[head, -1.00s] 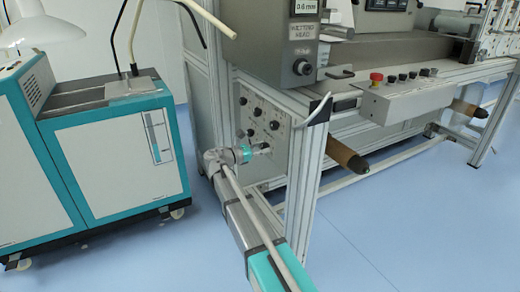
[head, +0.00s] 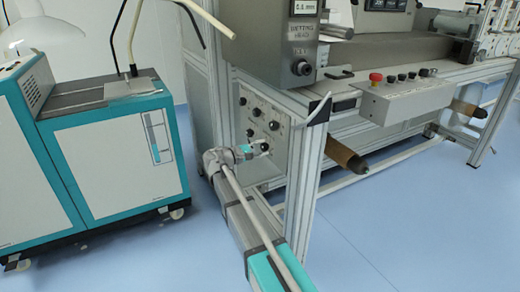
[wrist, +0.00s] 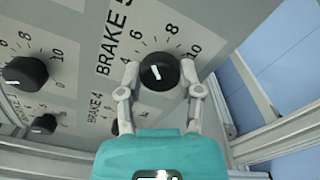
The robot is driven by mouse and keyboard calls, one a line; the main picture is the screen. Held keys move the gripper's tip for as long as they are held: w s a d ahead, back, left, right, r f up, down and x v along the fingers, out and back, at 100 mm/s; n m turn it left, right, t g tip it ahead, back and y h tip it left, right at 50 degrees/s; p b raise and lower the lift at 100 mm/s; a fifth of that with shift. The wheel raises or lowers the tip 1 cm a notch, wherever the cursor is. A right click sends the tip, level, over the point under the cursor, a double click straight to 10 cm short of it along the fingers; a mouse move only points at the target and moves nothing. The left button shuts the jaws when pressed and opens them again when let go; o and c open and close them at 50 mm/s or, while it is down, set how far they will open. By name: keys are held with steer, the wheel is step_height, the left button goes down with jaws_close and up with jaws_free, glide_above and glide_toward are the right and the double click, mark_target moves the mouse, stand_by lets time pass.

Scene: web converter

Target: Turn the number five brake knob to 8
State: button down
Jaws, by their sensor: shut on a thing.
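The brake 5 knob (wrist: 160,71) is a round black knob with a white mark, beside the printed label "BRAKE 5" (wrist: 114,38). My gripper (wrist: 159,66) is shut on it, one grey finger on each side. The white mark tilts to the upper left, roughly toward the 6 on the scale. The 8 (wrist: 172,29) is above and slightly right of the knob. In the head view my gripper (head: 262,147) is at the grey knob panel (head: 272,160), where the held knob is too small to make out clearly.
Another brake knob (wrist: 25,73) is to the left, and the brake 4 knob (wrist: 118,127) is partly hidden below my gripper. A metal frame post (head: 305,185) stands right of the panel. A teal and white cabinet (head: 120,165) stands left, with blue floor between.

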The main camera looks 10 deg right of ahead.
steer(key=m, duration=0.7)
steer(key=shift+s+d, duration=0.15)
steer(key=shift+s, duration=0.05)
stand_by(0.3)
steer(key=shift+c, duration=1.3)
jaws_free()
steer(key=shift+w, duration=0.1)
steer(key=shift+a, duration=0.2)
steer(key=shift+a, duration=0.45)
steer(key=v, duration=1)
steer(key=shift+s+a, duration=0.25)
steer(key=shift+a, duration=0.1)
